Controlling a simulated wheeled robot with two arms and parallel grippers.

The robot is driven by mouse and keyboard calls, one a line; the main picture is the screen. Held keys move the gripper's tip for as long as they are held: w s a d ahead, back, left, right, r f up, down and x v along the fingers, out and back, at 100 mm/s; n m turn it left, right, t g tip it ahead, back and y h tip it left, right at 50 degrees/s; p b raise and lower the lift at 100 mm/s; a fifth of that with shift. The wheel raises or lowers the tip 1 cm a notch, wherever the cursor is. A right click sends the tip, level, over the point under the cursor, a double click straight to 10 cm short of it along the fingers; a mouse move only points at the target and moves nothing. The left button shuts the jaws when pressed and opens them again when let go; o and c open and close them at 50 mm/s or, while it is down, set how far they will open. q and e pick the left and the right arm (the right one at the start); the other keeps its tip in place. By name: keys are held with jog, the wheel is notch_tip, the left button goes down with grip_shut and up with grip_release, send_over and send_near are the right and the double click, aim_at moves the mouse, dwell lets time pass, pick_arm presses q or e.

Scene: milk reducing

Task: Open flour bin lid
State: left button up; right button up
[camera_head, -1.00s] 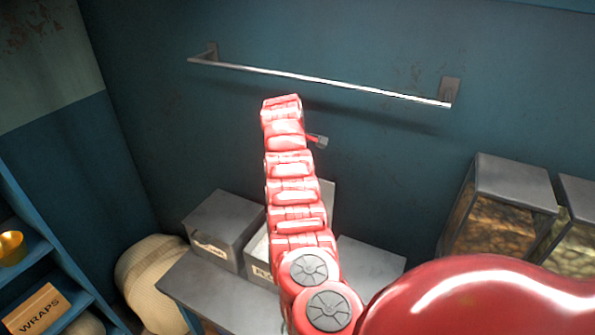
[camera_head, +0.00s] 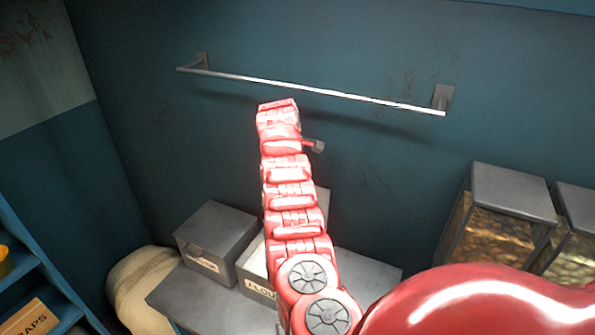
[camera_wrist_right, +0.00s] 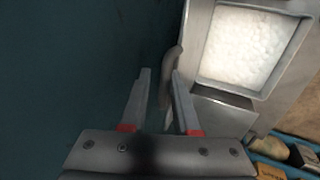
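The flour bin (camera_head: 257,283) is a light grey box with a dark "FLOUR" label, partly hidden behind my red arm. A pale upright panel, seemingly its raised lid (camera_head: 325,203), shows just right of the arm. In the right wrist view the open flour bin (camera_wrist_right: 243,47) shows white flour inside. My right gripper (camera_wrist_right: 161,73) is open beside the bin, its two fingers apart. A curved grey piece, perhaps the lid's edge or handle (camera_wrist_right: 173,68), lies at the gap near the right finger; I cannot tell if it touches. My left gripper is not in view.
A closed grey bin (camera_head: 216,238) stands left of the flour bin on a grey counter (camera_head: 205,295). A metal rail (camera_head: 310,92) is on the blue wall above. Clear-fronted containers (camera_head: 500,225) stand at right, a sack (camera_head: 140,285) and blue shelves at left.

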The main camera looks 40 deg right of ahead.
jog(key=shift+s+a+f, duration=0.2)
jog(key=shift+f, duration=0.15)
jog(key=shift+a+r, duration=0.1)
jog(key=shift+r, duration=0.1)
jog(key=b+v, duration=0.2)
jog(key=v, duration=1.5)
jog(key=shift+r+b, duration=0.35)
jog(key=shift+w+f, duration=0.1)
jog(key=shift+w, duration=0.05)
